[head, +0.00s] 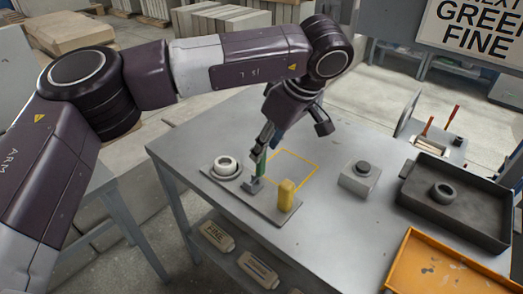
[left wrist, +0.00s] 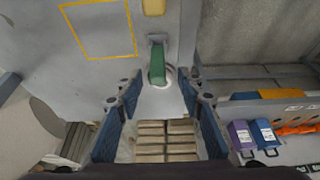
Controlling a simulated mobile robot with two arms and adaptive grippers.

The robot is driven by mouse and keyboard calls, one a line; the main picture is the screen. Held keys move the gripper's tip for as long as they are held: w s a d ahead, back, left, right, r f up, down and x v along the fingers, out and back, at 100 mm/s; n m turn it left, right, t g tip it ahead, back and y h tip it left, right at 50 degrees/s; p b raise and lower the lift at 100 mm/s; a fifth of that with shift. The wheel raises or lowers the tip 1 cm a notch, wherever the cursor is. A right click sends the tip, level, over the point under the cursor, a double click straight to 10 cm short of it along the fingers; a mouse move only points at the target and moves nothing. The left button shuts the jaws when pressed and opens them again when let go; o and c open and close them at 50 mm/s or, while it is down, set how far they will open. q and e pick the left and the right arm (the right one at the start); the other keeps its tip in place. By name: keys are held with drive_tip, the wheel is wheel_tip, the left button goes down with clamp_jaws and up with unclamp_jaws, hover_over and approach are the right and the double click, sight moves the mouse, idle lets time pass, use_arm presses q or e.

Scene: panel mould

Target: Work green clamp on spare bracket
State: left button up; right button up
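The green clamp (head: 260,167) stands on a small grey bracket (head: 253,186) on a flat grey plate (head: 268,212) near the table's left edge. My left gripper (head: 266,148) points down at the green clamp from above. In the left wrist view the green clamp (left wrist: 157,68) lies ahead, between the lines of the two blue-padded fingers of my left gripper (left wrist: 160,92). These fingers are apart, with a gap on each side of the clamp. The grey bracket also shows there (left wrist: 158,39), partly hidden by the clamp. My right gripper is not in view.
On the same plate are a pale ring (head: 225,166) and a yellow block (head: 286,195). A yellow outline (head: 314,172) marks bare table behind. To the right are a grey block with a knob (head: 359,180), a dark tray (head: 477,226) and an orange tray (head: 407,250). A sign (head: 480,27) reads "GREEN FINE".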

use_arm(q)
drive_tip(key=x, duration=0.3)
drive_tip(key=shift+w, duration=0.2)
drive_tip(key=shift+w+a+f+p, duration=0.15)
drive_tip(key=shift+f+p, duration=0.15)
drive_tip(key=shift+f, duration=0.45)
clamp_jaws()
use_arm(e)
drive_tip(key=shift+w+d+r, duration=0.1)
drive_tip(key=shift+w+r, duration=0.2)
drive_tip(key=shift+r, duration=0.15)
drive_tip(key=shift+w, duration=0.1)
